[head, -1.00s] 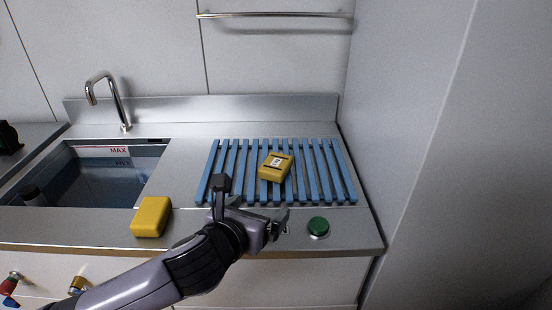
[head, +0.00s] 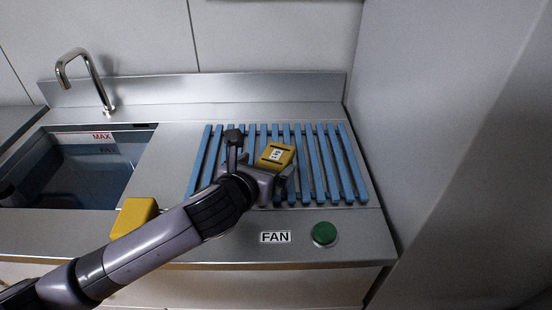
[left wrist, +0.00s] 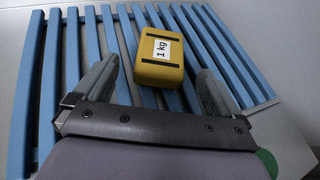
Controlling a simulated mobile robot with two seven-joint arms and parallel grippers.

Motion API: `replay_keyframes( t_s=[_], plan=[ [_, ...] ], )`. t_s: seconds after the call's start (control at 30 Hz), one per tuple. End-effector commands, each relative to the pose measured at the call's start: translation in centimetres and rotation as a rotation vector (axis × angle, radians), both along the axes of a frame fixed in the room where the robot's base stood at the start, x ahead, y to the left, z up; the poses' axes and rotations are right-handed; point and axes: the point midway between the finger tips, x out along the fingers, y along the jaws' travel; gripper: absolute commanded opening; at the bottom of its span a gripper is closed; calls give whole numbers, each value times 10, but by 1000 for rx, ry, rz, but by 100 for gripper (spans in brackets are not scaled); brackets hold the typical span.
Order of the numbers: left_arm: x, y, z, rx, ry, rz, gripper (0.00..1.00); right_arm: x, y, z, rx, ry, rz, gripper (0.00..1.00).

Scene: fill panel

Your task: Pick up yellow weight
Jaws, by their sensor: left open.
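The yellow weight (head: 276,154) lies on the blue slatted rack (head: 330,165), with a white label and dark stripes on top. In the left wrist view the weight (left wrist: 160,62) has a label reading 1 kg and sits ahead of the fingers, right of centre. My left gripper (head: 262,160) is open and low over the rack at the near side of the weight. Its fingers in the left wrist view (left wrist: 158,82) are spread wide, with the weight's near end between or just beyond their tips. Whether they touch it I cannot tell. My right gripper is out of view.
A plain yellow block (head: 133,216) sits on the counter by the sink (head: 85,175), close to my left arm. A green button (head: 324,233) and a FAN label (head: 275,237) are at the front edge. A faucet (head: 82,72) stands behind the sink, and a wall closes the right side.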

Motion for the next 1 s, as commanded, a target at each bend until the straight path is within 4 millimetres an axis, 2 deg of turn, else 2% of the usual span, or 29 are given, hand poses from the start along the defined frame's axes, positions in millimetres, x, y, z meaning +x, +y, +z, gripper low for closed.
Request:
replay_keyframes(
  t_s=[0.1,0.3,0.6,0.67,0.9,0.93,1.0],
  plan=[
    [13,-7,-5,-2,1,1,98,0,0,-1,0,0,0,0],
    [28,-13,-11,-1,-1,0,98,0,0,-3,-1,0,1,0],
    [30,-14,-12,-1,-1,-1,98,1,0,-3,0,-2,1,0],
    [30,-14,-12,-1,-1,-1,82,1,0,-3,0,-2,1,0],
    [30,-13,-12,0,-1,0,3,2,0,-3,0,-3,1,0],
    [30,-13,-12,0,-1,0,0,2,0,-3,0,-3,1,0],
    [30,-14,-7,-6,-12,-3,0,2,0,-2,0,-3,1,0]
  ],
)
